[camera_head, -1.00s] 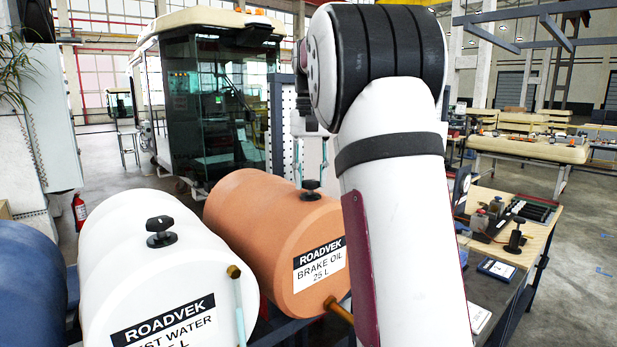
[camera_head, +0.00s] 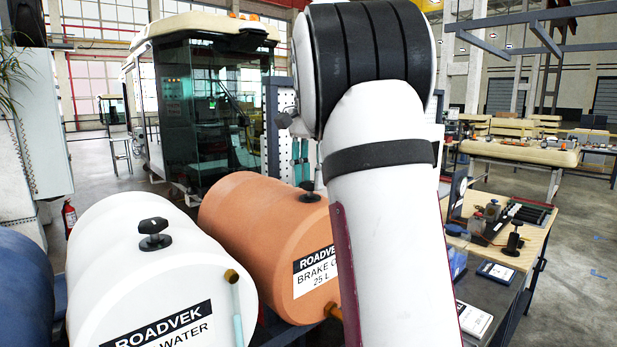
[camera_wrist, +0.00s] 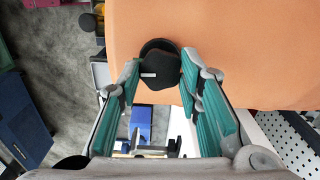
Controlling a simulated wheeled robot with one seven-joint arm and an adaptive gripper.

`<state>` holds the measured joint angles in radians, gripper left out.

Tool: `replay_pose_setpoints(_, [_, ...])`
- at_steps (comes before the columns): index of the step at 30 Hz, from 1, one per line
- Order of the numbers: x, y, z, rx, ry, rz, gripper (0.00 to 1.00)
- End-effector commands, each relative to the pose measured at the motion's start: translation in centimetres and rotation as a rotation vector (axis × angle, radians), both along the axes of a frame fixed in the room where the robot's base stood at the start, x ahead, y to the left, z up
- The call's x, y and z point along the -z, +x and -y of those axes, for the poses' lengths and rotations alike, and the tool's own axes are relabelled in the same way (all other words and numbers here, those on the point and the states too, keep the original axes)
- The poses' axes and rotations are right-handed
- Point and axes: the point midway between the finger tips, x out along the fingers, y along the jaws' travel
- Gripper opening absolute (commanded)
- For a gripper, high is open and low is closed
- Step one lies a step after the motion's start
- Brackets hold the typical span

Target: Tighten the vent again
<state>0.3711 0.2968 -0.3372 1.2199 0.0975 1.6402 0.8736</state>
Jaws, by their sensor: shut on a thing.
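The brake oil tank (camera_head: 240,225) is an orange drum lying on its side, its label partly covered by my arm. Its black vent knob (camera_head: 309,191) stands upright on top. In the wrist view the knob (camera_wrist: 160,67), with a small white mark, sits between the teal finger pads of my gripper (camera_wrist: 160,78). The fingers are shut on it from both sides. The orange tank (camera_wrist: 230,40) fills the top of that view. In the head view my arm hides most of the gripper. The knob's threads and seat are hidden.
A white tank (camera_head: 120,265) with its own black vent knob (camera_head: 155,234) lies left of the orange one. A blue tank (camera_head: 20,290) is at the far left. A workbench (camera_head: 515,255) with tools stands at right. A cab (camera_head: 200,100) stands behind.

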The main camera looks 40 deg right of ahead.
Motion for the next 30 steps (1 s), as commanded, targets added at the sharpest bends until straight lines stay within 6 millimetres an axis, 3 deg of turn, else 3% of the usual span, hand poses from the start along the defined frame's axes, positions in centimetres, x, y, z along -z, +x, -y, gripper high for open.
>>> replay_pose_setpoints(21, [0.07,-0.03,0.05,0.085,0.000,-0.002,0.04])
replay_pose_setpoints(22, [0.07,-0.03,0.05,0.085,0.000,-0.002,0.35])
replay_pose_setpoints(24, [0.06,-0.03,0.05,0.084,0.000,-0.002,0.50])
replay_pose_setpoints(30, [0.03,-0.02,0.04,0.083,0.000,-0.001,0.53])
